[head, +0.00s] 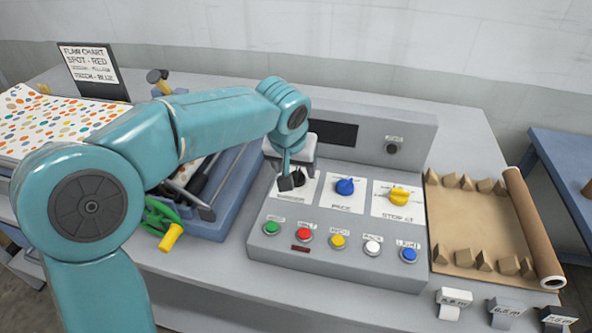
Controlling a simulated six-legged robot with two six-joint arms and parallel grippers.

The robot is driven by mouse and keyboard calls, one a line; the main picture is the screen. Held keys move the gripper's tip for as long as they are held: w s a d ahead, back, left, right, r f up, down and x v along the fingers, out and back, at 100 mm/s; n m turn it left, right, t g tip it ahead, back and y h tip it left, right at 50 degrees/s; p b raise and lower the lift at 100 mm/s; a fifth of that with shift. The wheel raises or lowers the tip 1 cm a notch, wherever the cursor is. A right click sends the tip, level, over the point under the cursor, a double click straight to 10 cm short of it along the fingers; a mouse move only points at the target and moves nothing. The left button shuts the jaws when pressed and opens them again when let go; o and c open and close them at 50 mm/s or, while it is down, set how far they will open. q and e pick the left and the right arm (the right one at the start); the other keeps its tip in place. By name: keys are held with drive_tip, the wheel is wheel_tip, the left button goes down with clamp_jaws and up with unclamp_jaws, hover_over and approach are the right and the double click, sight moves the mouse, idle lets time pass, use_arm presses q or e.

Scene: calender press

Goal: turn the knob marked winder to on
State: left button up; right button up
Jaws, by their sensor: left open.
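A grey control panel (335,262) stands on the table in the middle of the head view. Its black knob (299,178) is at the left of a row of three, on a white plate partly hidden by my gripper, so I cannot read its marking. A blue knob (345,187) and a yellow knob (399,196) sit to its right, on plates with small lettering. My left gripper (291,183) is open and points down at the black knob, close to it or touching; I cannot tell which. My right gripper is not in view.
Several coloured buttons, including a red one (304,233), line the panel's front. A blue tray (222,222) with tools is at its left. Brown paper (455,232) with a roll (532,228) lies at its right. Weights (455,302) stand at the front right.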

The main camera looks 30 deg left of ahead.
use_arm(q)
drive_tip(key=shift+x, duration=1.25)
drive_tip(key=shift+w, duration=0.1)
drive_tip(key=c, duration=1)
